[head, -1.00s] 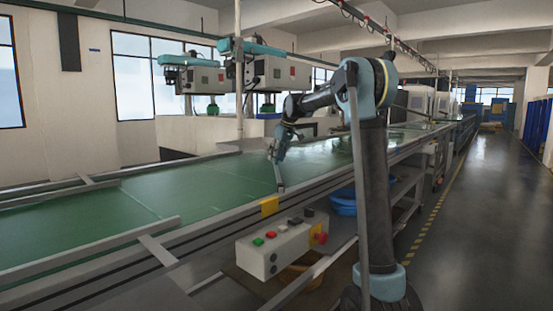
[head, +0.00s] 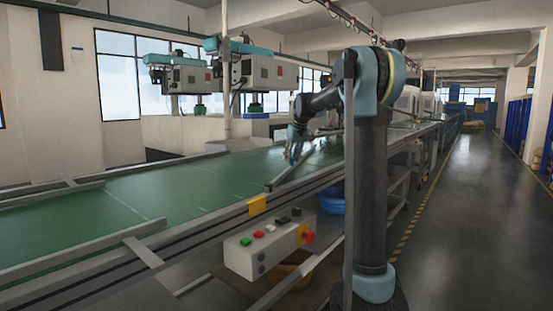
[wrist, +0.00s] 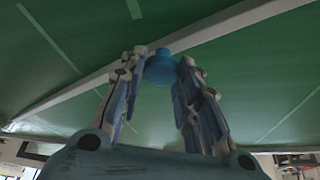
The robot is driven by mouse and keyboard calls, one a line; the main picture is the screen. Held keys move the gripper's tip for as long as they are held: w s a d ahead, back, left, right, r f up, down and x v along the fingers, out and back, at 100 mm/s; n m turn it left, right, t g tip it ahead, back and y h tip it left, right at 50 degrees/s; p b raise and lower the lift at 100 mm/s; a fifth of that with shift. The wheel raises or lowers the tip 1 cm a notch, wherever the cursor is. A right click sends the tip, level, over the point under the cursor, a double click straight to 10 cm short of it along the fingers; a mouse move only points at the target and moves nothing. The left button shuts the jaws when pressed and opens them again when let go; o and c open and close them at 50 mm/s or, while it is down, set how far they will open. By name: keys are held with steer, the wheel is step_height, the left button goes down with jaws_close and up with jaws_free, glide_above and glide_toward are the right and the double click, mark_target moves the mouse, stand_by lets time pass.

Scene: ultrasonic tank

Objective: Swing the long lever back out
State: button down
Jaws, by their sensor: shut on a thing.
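The long lever (head: 287,178) is a grey bar lying at a slant over the green conveyor belt (head: 190,183). Its near end is at the belt's front rail and it runs away to the right. In the wrist view the lever (wrist: 232,25) crosses the picture diagonally, with a round blue knob (wrist: 160,70) in front of it. My gripper (wrist: 162,58) is shut on the blue knob, one finger on each side. In the head view my gripper (head: 295,152) is small above the belt, and the knob cannot be made out.
A control box (head: 268,246) with coloured buttons sits at the conveyor's front edge, near my arm. Grey guide bars (head: 148,253) cross the belt at left. Machines (head: 262,75) stand behind the belt. The right aisle (head: 455,190) is clear.

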steer(key=s+d+m, duration=0.1)
steer(key=d, duration=0.2)
steer(key=s+d+m+h, duration=0.1)
steer(key=s+d, duration=0.1)
steer(key=d, duration=0.1)
steer(key=s+d+m, duration=0.1)
steer(key=d, duration=0.2)
steer(key=shift+s+d+m+t, duration=0.2)
steer(key=shift+s+m+t, duration=0.1)
steer(key=shift+m, duration=0.1)
steer(key=shift+s+d+m+h, duration=0.3)
steer(key=shift+s+d+h, duration=0.15)
steer(key=shift+d, duration=0.2)
steer(key=shift+s, duration=0.1)
steer(key=c, duration=1.2)
jaws_free()
steer(key=shift+d, duration=0.1)
